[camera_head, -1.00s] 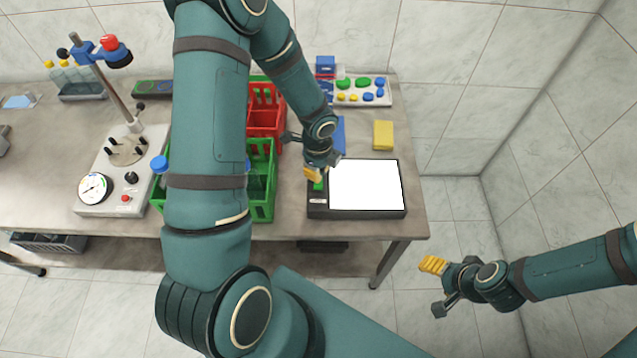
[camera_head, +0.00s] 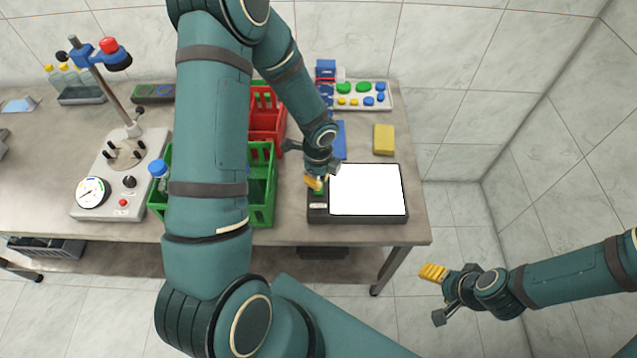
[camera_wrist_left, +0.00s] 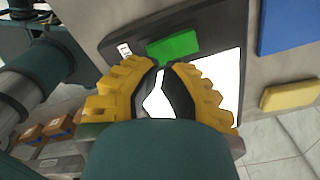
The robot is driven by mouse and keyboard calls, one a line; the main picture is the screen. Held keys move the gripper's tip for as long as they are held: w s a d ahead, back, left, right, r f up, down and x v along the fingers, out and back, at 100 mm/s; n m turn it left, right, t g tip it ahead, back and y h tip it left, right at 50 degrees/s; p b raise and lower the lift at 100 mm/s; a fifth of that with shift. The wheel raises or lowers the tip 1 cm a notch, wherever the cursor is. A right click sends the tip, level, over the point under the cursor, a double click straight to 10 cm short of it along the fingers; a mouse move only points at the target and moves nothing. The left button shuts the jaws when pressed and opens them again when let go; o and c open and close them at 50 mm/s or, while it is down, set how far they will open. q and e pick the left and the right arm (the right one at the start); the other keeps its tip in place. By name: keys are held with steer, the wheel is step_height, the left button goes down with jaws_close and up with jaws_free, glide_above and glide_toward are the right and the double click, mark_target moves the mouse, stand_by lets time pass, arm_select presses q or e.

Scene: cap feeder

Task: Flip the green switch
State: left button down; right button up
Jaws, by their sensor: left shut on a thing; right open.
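The green switch (camera_head: 319,191) sits on the left part of a dark box with a bright white panel (camera_head: 366,190), near the table's front right. The left wrist view shows the switch (camera_wrist_left: 173,47) as a green rectangle just past my fingertips. My left gripper (camera_head: 315,184) is over it, its yellow fingers (camera_wrist_left: 166,66) close together at the tips and shut on the switch. The exact contact is partly hidden by the fingers. My right gripper (camera_head: 436,295) is open and empty, off the table at the lower right.
A green crate (camera_head: 262,216) and a red crate (camera_head: 266,128) stand left of the box, partly behind my left arm. A yellow block (camera_head: 384,139) and a blue piece (camera_head: 340,140) lie behind it. A tray of coloured caps (camera_head: 376,102) is at the back.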

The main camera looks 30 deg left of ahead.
arm_select(q)
steer(key=shift+f+b, duration=1.65)
steer(key=shift+f, duration=0.25)
stand_by(1.5)
steer(key=shift+r, duration=0.1)
steer(key=shift+r+p, duration=2.9)
steer(key=shift+r, duration=0.55)
